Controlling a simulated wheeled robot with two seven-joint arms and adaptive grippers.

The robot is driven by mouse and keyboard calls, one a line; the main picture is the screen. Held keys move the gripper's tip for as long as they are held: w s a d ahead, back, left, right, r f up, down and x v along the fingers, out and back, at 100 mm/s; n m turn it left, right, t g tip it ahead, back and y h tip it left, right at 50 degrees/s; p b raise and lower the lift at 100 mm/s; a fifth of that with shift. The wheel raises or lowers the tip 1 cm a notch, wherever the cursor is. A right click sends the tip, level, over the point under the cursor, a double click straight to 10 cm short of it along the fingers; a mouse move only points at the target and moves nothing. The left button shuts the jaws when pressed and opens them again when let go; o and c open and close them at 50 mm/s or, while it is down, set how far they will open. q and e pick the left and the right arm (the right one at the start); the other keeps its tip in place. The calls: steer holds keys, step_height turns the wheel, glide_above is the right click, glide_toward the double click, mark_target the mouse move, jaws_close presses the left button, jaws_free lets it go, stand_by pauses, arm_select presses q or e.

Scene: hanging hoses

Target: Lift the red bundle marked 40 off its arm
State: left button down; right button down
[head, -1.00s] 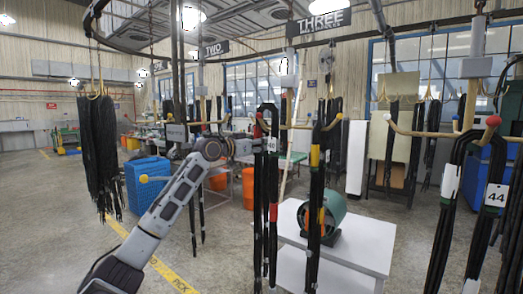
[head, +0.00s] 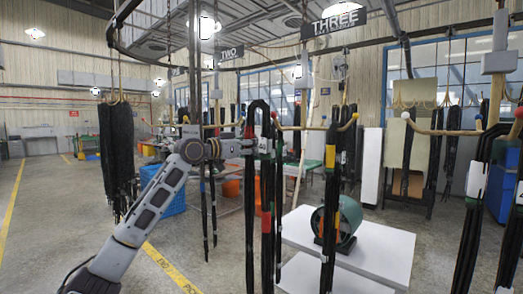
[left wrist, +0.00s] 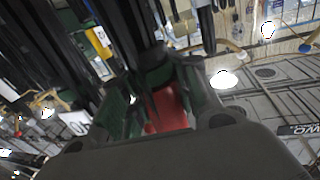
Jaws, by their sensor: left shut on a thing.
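The black hose bundle (head: 266,185) with red bands stands upright near the picture's middle. Its looped top is left of the red-tipped end of the hanger arm (head: 296,127); I cannot tell whether they touch. My left gripper (head: 246,148) is at the bundle's upper part, below the loop. In the left wrist view, a red piece (left wrist: 170,108) lies between the green-sided fingers, which are shut on the bundle. A white tag marked 40 (left wrist: 75,123) shows beside them. The exact contact is partly hidden. My right gripper is not in view.
A yellow-banded bundle (head: 331,165) hangs at the other end of the same hanger. A white table (head: 375,252) with a green round machine (head: 340,220) stands behind. Bundles hang close at the right (head: 475,205) and far left (head: 117,150).

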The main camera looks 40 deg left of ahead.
arm_select(q)
steer(key=shift+b+v, duration=0.3)
steer(key=shift+v, duration=0.7)
steer(key=shift+r+b+v, duration=0.2)
steer(key=shift+b+v, duration=0.15)
steer(key=shift+v, duration=0.6)
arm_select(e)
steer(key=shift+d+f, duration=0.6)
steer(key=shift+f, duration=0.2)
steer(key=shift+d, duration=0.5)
arm_select(q)
steer(key=shift+r, duration=0.1)
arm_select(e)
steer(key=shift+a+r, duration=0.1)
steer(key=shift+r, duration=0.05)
